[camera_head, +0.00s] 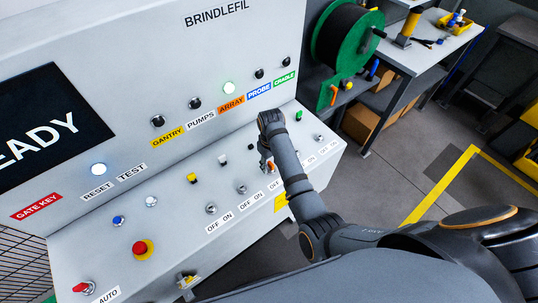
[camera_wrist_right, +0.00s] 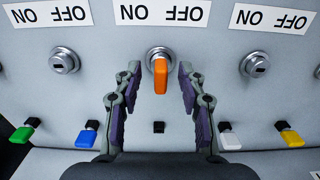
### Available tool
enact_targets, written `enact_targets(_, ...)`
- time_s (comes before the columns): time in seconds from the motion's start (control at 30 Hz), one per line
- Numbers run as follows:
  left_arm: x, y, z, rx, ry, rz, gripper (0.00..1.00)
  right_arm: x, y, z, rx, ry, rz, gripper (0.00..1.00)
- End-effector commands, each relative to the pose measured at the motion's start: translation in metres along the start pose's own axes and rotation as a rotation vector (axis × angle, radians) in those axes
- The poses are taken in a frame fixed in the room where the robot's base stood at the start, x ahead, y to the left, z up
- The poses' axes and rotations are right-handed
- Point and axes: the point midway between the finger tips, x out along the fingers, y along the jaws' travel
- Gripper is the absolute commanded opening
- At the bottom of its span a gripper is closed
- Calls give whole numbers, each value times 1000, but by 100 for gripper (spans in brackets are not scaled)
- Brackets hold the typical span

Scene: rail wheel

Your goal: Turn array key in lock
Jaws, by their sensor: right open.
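The orange array key (camera_wrist_right: 160,78) sits in the middle lock in the right wrist view, its head pointing straight down in the picture. The lock's round metal collar (camera_wrist_right: 158,54) shows behind it, under an OFF ON label that appears upside down. My right gripper (camera_wrist_right: 160,82) is open, one finger on each side of the key, with a visible gap to it on both sides. In the head view the key (camera_head: 270,166) is a small orange patch beside the right gripper (camera_head: 264,153), partly hidden by the arm. My left gripper is not in view.
Empty locks (camera_wrist_right: 64,60) and (camera_wrist_right: 256,61) flank the key. Green (camera_wrist_right: 24,131), blue (camera_wrist_right: 86,136), white (camera_wrist_right: 230,137) and yellow (camera_wrist_right: 290,136) keys stand in holders; the middle holder (camera_wrist_right: 158,127) is empty.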

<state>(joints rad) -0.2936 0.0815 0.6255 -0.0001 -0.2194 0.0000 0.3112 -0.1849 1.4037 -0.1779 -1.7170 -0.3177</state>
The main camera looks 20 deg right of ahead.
Motion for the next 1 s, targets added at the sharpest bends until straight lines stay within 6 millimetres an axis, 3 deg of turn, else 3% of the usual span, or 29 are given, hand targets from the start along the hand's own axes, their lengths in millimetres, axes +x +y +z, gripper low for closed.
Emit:
enact_targets(0.2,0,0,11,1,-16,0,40,0,0,0,0,0,0,39)
enact_targets(0.5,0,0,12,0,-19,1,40,0,0,0,0,0,0,0)
enact_targets(0.77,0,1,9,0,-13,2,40,0,0,0,-12,0,0,0)
enact_targets(1.0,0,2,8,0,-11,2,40,0,0,0,-286,0,0,0)
